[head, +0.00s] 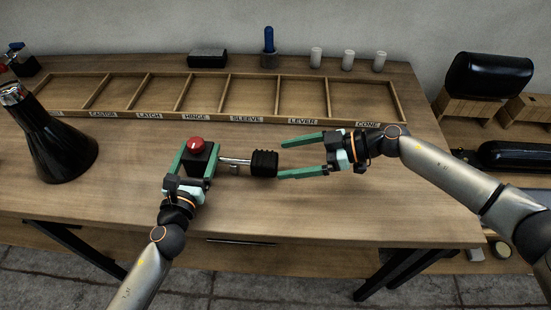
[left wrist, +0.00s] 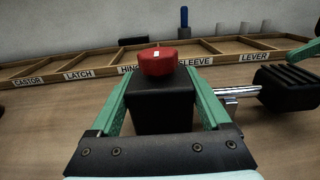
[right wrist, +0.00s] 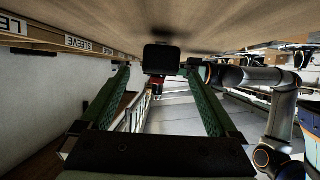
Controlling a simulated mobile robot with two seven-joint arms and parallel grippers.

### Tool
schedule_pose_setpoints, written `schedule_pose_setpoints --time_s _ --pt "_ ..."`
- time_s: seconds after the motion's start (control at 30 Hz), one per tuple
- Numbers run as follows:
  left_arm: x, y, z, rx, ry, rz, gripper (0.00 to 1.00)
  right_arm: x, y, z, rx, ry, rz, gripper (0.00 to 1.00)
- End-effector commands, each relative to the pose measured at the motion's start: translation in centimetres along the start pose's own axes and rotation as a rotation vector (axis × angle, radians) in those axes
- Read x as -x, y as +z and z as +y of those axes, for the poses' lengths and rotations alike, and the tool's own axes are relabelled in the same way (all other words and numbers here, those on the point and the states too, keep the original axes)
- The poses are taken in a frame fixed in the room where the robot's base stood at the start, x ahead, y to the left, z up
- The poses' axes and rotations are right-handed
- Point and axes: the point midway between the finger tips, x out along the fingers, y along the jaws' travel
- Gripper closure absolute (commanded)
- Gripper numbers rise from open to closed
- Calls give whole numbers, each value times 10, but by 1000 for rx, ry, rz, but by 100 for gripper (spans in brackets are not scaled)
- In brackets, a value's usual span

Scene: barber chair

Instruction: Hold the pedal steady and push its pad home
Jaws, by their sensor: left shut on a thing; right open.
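The pedal has a black block (head: 200,160) with a red knob (head: 196,143) on top, and a silver shaft (head: 236,161) running right from it. A black ribbed pad (head: 264,163) sits at the shaft's right end; it also shows in the left wrist view (left wrist: 288,88). My left gripper (head: 197,162) is shut on the block, one finger on each side; the left wrist view shows this closely (left wrist: 163,100). My right gripper (head: 283,160) is open and empty, just right of the pad. In the right wrist view the pad's end face (right wrist: 161,58) lies ahead between the fingertips.
A labelled wooden compartment tray (head: 215,121) spans the back of the table (head: 330,215). A black flask-shaped stand (head: 58,145) stands at left. White cups (head: 348,60) and a blue-handled tool in a holder (head: 269,45) stand behind the tray. The table front is clear.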

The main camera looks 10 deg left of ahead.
Motion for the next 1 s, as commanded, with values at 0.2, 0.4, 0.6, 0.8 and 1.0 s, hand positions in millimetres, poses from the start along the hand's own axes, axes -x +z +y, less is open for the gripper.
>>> schedule_pose_setpoints --time_s 0.2,0.4,0.6,0.8,1.0 --pt "0 0 1 0 2 -1 100 46 0 0 1 2 -1 5" --pt "0 0 1 0 2 -1 100 68 0 0 1 0 0 5" --pt "0 0 1 0 2 -1 100 72 -1 -1 1 -2 1 5" --pt "0 0 1 0 2 -1 100 72 -1 0 1 -2 1 5" --pt "0 0 1 0 2 -1 1 72 -1 0 1 -2 1 5"
